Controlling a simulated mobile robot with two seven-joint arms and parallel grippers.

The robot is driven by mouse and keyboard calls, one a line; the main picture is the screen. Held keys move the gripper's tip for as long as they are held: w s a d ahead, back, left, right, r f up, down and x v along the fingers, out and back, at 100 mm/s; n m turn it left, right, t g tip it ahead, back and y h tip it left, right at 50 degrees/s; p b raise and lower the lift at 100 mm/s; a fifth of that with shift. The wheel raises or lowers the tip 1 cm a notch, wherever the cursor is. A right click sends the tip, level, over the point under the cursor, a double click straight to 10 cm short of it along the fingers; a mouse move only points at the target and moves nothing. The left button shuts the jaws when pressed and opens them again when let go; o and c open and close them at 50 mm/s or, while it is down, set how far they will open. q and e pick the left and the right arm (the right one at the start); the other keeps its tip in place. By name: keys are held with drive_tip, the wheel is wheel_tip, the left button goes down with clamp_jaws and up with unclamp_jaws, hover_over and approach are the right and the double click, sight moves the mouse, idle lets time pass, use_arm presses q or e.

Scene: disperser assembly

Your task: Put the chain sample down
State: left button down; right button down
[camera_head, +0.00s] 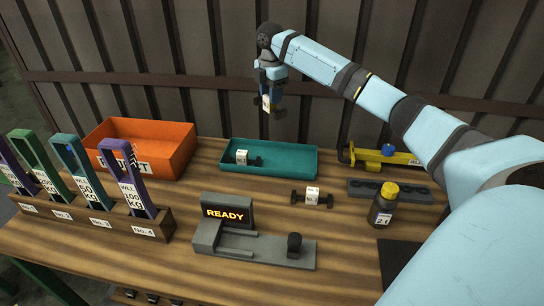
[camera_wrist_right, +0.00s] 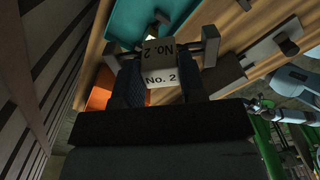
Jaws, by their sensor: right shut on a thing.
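My right gripper (camera_head: 268,97) is shut on a chain sample (camera_head: 267,104), a dark link piece with a white tag. It holds the sample in the air, above and behind the teal tray (camera_head: 290,171) as seen in the head view. In the right wrist view the tag of the held sample (camera_wrist_right: 161,74) reads "No. 2" and sits between the fingers (camera_wrist_right: 163,85). A second tagged sample (camera_head: 241,158) lies in the left part of the teal tray. A third sample (camera_head: 312,196) lies on the table in front of the tray. My left gripper is not in view.
An orange bin (camera_head: 175,153) stands left of the tray. A rack (camera_head: 100,222) with several coloured tagged tools is at the left. A grey device (camera_head: 255,247) reading "READY" stands in front. A yellow-capped bottle (camera_head: 383,209) and a yellow tool (camera_head: 385,158) are at the right.

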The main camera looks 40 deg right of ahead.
wheel_tip(320, 180, down, 20)
drive_tip(key=shift+r+b, duration=0.2)
drive_tip(key=shift+b, duration=0.3)
drive_tip(key=shift+r, duration=0.1)
drive_tip(key=shift+s, duration=0.1)
drive_tip(key=c, duration=0.7)
unclamp_jaws()
wheel_tip(320, 180, up, 12)
drive_tip(key=shift+p, duration=0.35)
